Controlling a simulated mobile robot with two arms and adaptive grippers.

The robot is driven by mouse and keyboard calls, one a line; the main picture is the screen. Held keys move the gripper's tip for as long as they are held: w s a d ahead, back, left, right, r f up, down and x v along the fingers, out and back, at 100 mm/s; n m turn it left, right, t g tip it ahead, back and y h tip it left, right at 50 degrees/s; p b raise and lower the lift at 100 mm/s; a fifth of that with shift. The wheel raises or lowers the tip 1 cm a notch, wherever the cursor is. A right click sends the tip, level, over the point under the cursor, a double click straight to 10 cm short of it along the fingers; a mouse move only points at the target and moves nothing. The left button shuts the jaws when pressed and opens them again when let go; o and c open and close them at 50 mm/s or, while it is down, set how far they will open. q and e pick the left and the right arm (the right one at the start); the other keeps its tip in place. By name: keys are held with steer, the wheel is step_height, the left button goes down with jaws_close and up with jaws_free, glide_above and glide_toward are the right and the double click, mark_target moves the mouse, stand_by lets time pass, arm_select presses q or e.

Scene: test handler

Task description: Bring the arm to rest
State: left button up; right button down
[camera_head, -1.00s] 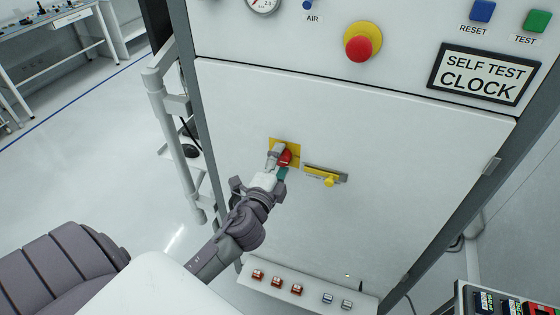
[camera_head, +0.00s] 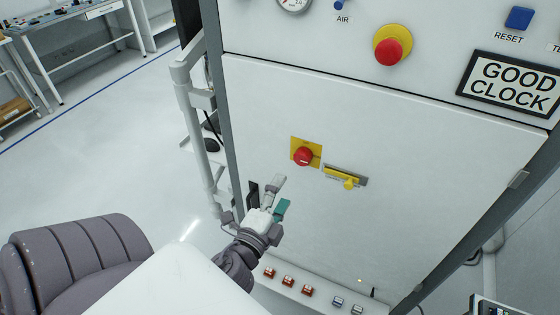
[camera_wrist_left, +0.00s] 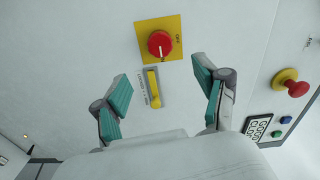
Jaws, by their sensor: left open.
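My left gripper (camera_head: 277,201) is in front of the white cabinet panel, below and to the left of a red rotary knob (camera_head: 303,156) on a yellow plate. It is open and empty, apart from the knob. In the left wrist view the teal-padded fingers (camera_wrist_left: 166,96) are spread wide, with the red knob (camera_wrist_left: 159,44) and a yellow lever latch (camera_wrist_left: 153,87) seen between and beyond them. The latch also shows right of the knob in the head view (camera_head: 346,180). My right gripper is not in view.
The cabinet (camera_head: 400,130) carries a red emergency button (camera_head: 392,46) and a sign reading "GOOD CLOCK" (camera_head: 513,85). A ledge with red and grey switches (camera_head: 308,289) juts out below. A white pipe frame (camera_head: 195,110) stands at left. Open floor (camera_head: 100,160) lies further left.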

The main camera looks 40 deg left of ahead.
arm_select(q)
steer(key=shift+f, duration=0.1)
stand_by(0.5)
steer(key=s+d+f+n+g+h+b, duration=0.1)
steer(key=s+d+f+n+g+b, duration=0.15)
steer(key=f, duration=1.15)
steer(key=s+d+f+n+g+h+b, duration=0.1)
steer(key=s+f+g, duration=0.15)
steer(key=f, duration=1.05)
steer(key=s+d+f+n+g+h+b, duration=0.1)
steer(key=s+d+f+n+g+b, duration=0.15)
steer(key=f, duration=1.15)
steer(key=s+f+n+g+h+b, duration=0.1)
steer(key=s+f+n+g+b, duration=0.3)
steer(key=s+f, duration=2)
steer(key=s+n+g, duration=0.1)
steer(key=g, duration=0.4)
steer(key=shift+f, duration=0.3)
